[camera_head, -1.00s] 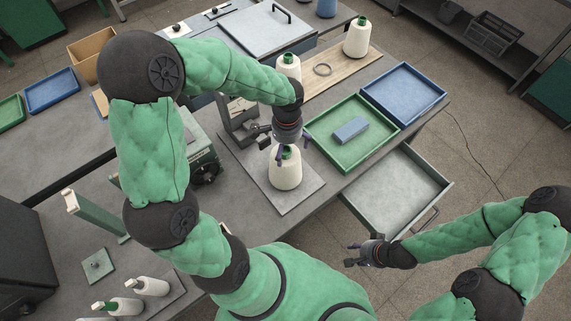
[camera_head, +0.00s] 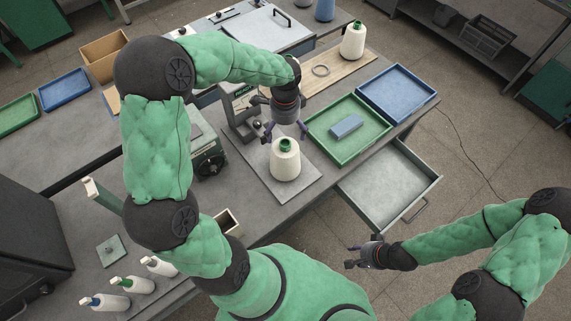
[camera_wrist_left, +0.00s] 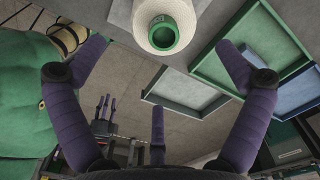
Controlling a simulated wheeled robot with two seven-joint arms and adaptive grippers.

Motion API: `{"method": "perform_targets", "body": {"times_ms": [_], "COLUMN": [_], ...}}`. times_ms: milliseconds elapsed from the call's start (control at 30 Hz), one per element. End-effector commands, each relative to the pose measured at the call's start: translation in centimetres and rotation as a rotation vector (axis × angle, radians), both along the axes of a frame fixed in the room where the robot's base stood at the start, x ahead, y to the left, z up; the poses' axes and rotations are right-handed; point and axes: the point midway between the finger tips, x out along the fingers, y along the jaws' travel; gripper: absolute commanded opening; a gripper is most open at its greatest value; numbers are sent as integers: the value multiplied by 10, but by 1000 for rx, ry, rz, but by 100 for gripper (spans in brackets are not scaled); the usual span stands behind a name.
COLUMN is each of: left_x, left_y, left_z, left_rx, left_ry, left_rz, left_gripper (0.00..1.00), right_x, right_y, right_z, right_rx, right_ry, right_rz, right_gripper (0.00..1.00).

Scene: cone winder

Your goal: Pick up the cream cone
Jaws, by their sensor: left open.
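The cream cone (camera_head: 285,163) stands upright on a grey plate on the bench, with a green tube top. It also shows at the top of the left wrist view (camera_wrist_left: 167,22), seen from above onto its green end. My left gripper (camera_head: 286,132) is open and empty, just above and behind the cone's top, with nothing between its fingers. In the left wrist view its purple fingers (camera_wrist_left: 160,72) are spread wide, and the cone lies beyond them. My right gripper (camera_head: 352,255) is off the bench at the lower right, empty; its fingers look apart.
Right of the cone are a green tray (camera_head: 318,126) holding a blue block (camera_head: 346,126), a blue tray (camera_head: 428,104) and an open grey drawer (camera_head: 390,180). Another cream cone (camera_head: 353,40) stands on a wooden board (camera_head: 312,83). A winder device (camera_head: 243,117) is close on the left.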

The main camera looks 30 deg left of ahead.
Motion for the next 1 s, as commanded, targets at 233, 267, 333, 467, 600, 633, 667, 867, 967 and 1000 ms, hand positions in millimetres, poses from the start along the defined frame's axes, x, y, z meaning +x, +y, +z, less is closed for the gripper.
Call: {"method": "perform_targets", "body": {"times_ms": [233,267,333,467,600,633,667,867,967,1000], "left_x": [5,5,4,5,5,5,6,6,8,7], "left_y": [5,5,5,4,5,4,4,3,3,3], "left_z": [-16,-21,-33,-49,-56,-57,-58,-77,-92,-98], "left_rx": [0,0,0,0,1,0,0,-1,0,-1], "left_ry": [2,4,4,2,1,0,0,3,2,3], "left_rz": [-73,-73,-73,-72,-71,-71,-71,-71,-71,-71], "left_gripper": [100,100,100,100,100,100,100,100,100,100], "right_x": [0,0,0,0,0,0,0,0,0,0], "right_y": [0,0,0,0,0,0,0,0,0,0], "right_z": [2,1,0,-2,-2,-2,-2,-4,-6,-7], "right_rx": [0,0,0,0,0,0,0,0,0,0], "right_ry": [-1,-1,0,0,0,0,0,0,0,-1], "right_rz": [1,1,1,1,1,1,1,0,1,1], "right_gripper": [40,40,40,40,40,40,40,40,40,40]}}
